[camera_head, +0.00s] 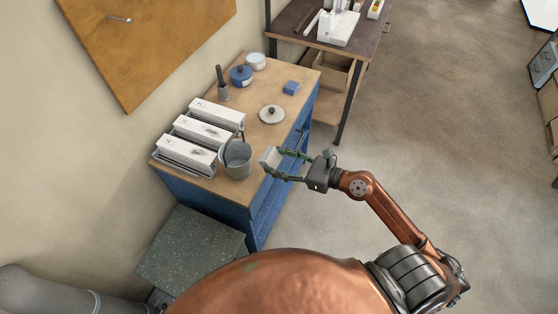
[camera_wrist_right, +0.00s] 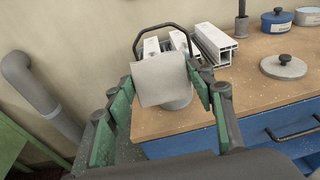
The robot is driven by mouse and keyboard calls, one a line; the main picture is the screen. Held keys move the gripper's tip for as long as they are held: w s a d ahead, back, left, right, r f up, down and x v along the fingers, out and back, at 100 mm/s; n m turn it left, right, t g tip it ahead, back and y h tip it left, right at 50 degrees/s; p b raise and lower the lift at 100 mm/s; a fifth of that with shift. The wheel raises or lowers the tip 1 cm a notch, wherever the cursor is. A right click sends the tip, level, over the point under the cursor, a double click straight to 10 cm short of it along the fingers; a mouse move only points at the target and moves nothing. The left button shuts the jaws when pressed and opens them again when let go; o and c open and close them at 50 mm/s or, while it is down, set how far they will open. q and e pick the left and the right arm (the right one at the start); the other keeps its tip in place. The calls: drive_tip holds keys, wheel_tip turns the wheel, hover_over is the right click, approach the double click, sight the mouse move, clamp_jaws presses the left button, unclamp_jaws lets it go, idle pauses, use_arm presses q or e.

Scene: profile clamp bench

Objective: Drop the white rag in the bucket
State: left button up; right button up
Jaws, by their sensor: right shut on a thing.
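My right gripper (camera_head: 285,165) is shut on the white rag (camera_head: 270,157), a small pale square piece at its fingertips. The rag also shows between the green fingers in the right wrist view (camera_wrist_right: 159,79). The grey bucket (camera_head: 236,160) stands upright on the front edge of the bench, with its dark handle raised. In the head view the rag is just right of the bucket, apart from it in the picture. In the wrist view the rag hides most of the bucket (camera_wrist_right: 181,102). My left gripper is not in view.
Several white profiles (camera_head: 203,131) lie on the wooden bench top (camera_head: 257,95) beside the bucket. A round grey lid (camera_head: 271,114), a blue pot (camera_head: 241,76), a blue block (camera_head: 291,88) and a dark upright tool (camera_head: 222,86) stand farther back.

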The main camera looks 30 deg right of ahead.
drive_tip(key=shift+w+d+r, duration=0.1)
drive_tip(key=shift+d, duration=0.05)
drive_tip(key=shift+w, duration=0.2)
drive_tip(key=f+x, duration=0.2)
drive_tip(key=x, duration=1.2)
drive_tip(key=shift+s, duration=0.15)
drive_tip(key=o, duration=1.2)
drive_tip(key=shift+d, duration=0.1)
